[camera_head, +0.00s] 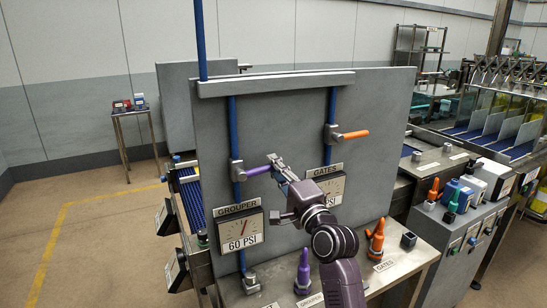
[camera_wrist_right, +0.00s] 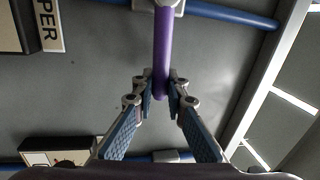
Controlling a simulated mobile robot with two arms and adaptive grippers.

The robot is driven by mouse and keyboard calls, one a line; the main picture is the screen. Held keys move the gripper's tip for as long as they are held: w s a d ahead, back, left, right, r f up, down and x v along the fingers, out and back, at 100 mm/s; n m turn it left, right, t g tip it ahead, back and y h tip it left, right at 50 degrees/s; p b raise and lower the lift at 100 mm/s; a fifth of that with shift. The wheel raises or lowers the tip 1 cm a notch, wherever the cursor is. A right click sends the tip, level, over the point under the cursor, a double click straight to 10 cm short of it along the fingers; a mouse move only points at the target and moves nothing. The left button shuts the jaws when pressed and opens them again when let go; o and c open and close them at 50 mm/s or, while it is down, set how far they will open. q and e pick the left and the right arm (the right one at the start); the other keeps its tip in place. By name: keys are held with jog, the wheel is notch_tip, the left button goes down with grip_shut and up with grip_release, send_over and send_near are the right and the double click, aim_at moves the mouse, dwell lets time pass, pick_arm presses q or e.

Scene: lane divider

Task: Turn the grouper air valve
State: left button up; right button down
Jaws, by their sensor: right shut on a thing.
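The grouper air valve (camera_head: 237,171) sits on the left blue pipe of the grey panel, above the gauge marked GROUPER (camera_head: 239,230), which reads 60 PSI. Its purple handle (camera_head: 257,170) points right, roughly level and across the pipe. My right gripper (camera_head: 275,163) is at the handle's free end. In the right wrist view the purple handle (camera_wrist_right: 163,45) runs down between the fingertips (camera_wrist_right: 161,92), which are shut on its end. My left gripper is not in view.
The gates valve with an orange handle (camera_head: 354,134) is on the right pipe. The gates gauge (camera_head: 332,189) is partly hidden by my arm. A purple bottle-shaped thing (camera_head: 303,272) and an orange one (camera_head: 376,240) stand on the bench below. Floor at the left is clear.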

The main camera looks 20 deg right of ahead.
jog(key=shift+f+m, duration=0.45)
jog(key=shift+m, duration=0.15)
jog(key=c, duration=1.9)
grip_release()
jog(key=shift+c, duration=0.2)
jog(key=s+f, duration=0.2)
jog(key=s, duration=0.9)
jog(key=shift+s+d+f, duration=0.15)
jog(key=shift+s+d, duration=0.05)
jog(key=shift+s, duration=0.2)
